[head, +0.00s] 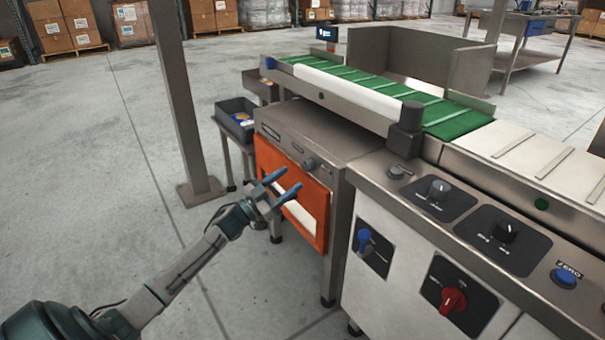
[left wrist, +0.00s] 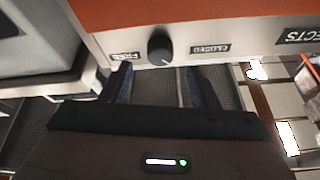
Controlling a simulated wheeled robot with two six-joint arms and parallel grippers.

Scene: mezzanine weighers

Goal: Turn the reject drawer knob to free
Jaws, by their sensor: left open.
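The reject drawer knob (head: 310,163) is a dark round knob on the steel band above an orange front (head: 318,232). In the left wrist view the knob (left wrist: 160,46) sits between a FREE label (left wrist: 125,55) on the left and a CLOSED label (left wrist: 210,48) on the right, both upside down. Its exact setting is hard to read. My left gripper (head: 292,178) is open and empty, its blue fingers pointing at the band just short of the knob. In the left wrist view its fingers (left wrist: 160,72) stand apart, below the knob's sides. My right gripper is not seen.
Right of the drawer, a white cabinet carries a blue switch (head: 365,238), a red knob (head: 452,300) and two top dials. A green conveyor (head: 445,118) runs above. A steel post (head: 175,100) stands left. Open floor lies around my left arm.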

